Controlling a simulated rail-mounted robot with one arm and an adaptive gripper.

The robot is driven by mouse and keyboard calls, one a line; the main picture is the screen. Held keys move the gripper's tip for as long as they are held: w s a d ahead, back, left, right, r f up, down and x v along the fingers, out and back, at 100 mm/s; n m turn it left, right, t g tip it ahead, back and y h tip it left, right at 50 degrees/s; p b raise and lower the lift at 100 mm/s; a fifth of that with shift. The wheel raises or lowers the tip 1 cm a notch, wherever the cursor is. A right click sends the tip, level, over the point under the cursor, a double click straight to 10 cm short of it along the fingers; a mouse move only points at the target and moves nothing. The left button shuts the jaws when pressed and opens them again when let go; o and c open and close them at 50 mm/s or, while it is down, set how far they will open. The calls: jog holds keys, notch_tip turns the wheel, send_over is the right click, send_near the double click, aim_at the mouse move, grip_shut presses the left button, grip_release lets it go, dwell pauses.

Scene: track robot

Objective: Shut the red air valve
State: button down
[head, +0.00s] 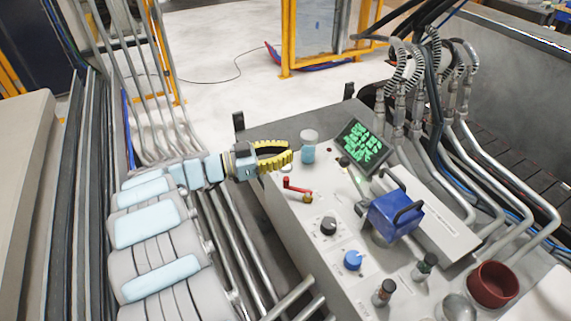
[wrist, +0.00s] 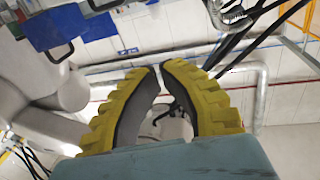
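The red air valve (head: 297,188) is on the top of the grey console in the head view. Its red lever runs from upper left to lower right, with a brass-coloured part at its right end. My gripper (head: 290,151) has yellow ribbed fingers and is above the valve in the picture, apart from it, pointing right. In the wrist view my gripper (wrist: 159,67) has its fingertips drawn together almost to touching, with nothing held. I cannot make out the valve in the wrist view.
A pale-lidded jar (head: 308,150) stands just right of my fingertips. A green-lit screen (head: 362,145), a black knob (head: 328,226), a blue knob (head: 353,260), a blue box with a handle (head: 392,217) and a red-brown bowl (head: 494,284) share the console (head: 290,225). Pipes rise at the right.

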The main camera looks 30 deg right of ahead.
jog(key=w+t+p, duration=0.1)
jog(key=p, duration=0.2)
jog(key=n+t+y+p, duration=0.3)
jog(key=n+t+p, duration=0.75)
jog(key=p, duration=2.25)
send_near(286, 182)
jog(key=w+d+b, duration=0.1)
jog(key=d, duration=0.1)
jog(key=w+d+f+m+t+b, duration=0.1)
jog(key=d+b, duration=0.1)
jog(key=d+t+b, duration=0.1)
jog(key=d+b, duration=0.1)
jog(key=shift+w+d+f+m, duration=0.15)
jog(key=shift+w+d+m, duration=0.1)
jog(key=shift+w, duration=0.15)
jog(key=shift+w+d, duration=0.3)
jog(key=shift+d, duration=0.15)
jog(key=shift+w+b, duration=0.1)
jog(key=shift+b, duration=0.35)
jog(key=shift+w+m+g+b, duration=0.15)
jog(key=shift+m+g+b, duration=0.15)
jog(key=shift+g+b, duration=0.1)
